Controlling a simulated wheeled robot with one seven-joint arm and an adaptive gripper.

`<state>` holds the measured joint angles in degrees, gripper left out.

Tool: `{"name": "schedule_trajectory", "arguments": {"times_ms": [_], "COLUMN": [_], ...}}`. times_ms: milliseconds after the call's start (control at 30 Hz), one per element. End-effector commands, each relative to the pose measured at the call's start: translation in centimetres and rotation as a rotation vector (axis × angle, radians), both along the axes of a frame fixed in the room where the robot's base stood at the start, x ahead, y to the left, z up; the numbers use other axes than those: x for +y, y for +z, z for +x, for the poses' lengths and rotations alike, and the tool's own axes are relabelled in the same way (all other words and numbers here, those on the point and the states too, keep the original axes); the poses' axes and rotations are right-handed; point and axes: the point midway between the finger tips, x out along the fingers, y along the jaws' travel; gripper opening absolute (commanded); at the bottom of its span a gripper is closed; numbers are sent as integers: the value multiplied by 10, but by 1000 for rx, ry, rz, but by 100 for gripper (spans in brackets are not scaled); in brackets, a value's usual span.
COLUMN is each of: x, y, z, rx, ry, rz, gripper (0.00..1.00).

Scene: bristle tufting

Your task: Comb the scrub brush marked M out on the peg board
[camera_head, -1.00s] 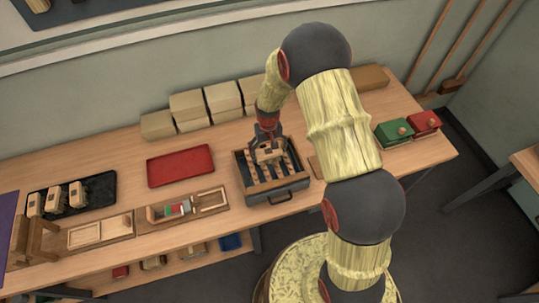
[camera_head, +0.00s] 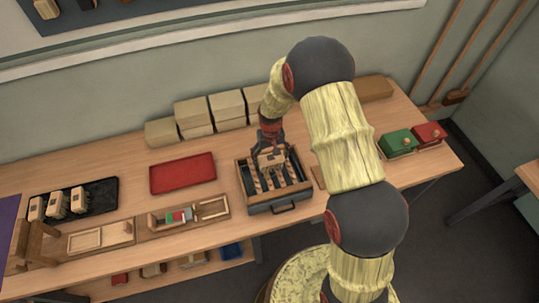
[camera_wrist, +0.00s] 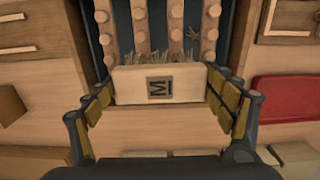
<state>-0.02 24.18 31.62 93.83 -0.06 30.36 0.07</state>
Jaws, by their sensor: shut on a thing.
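The scrub brush marked M (camera_wrist: 142,87) is a pale wooden block with a dark M label, held level between my gripper's padded fingers. My gripper (camera_wrist: 162,98) is shut on its two ends. The brush's bristles (camera_wrist: 170,58) point away from my gripper, toward rows of round pegs, and seem to reach among the nearest ones; contact is hard to tell. The peg board (camera_wrist: 178,22) has wooden strips with pegs over a dark base. In the head view, my gripper (camera_head: 270,142) holds the brush (camera_head: 270,160) over the back part of the peg board's wooden-walled box (camera_head: 244,178).
A red tray (camera_head: 183,173) lies left of the box. A black tray (camera_head: 98,190) with several pale blocks is at the far left. Boxes (camera_head: 194,112) line the wall behind. Green (camera_head: 397,143) and red (camera_head: 430,135) boxes stand at the right.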

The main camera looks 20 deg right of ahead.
Motion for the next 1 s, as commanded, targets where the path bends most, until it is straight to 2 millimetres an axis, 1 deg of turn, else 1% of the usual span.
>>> {"name": "schedule_trajectory", "arguments": {"times_ms": [33, 133, 267, 467, 1000], "x": [0, 0, 0, 0, 0], "y": [0, 0, 1, 0, -2], "z": [-5, -13, -20, -24, -60], "rx": [4, 5, 3, 2, 4], "ry": [0, 0, 0, 0, 0], "rz": [0, 0, 0, 0, 0], "gripper": [59, 59, 59, 59, 59]}}
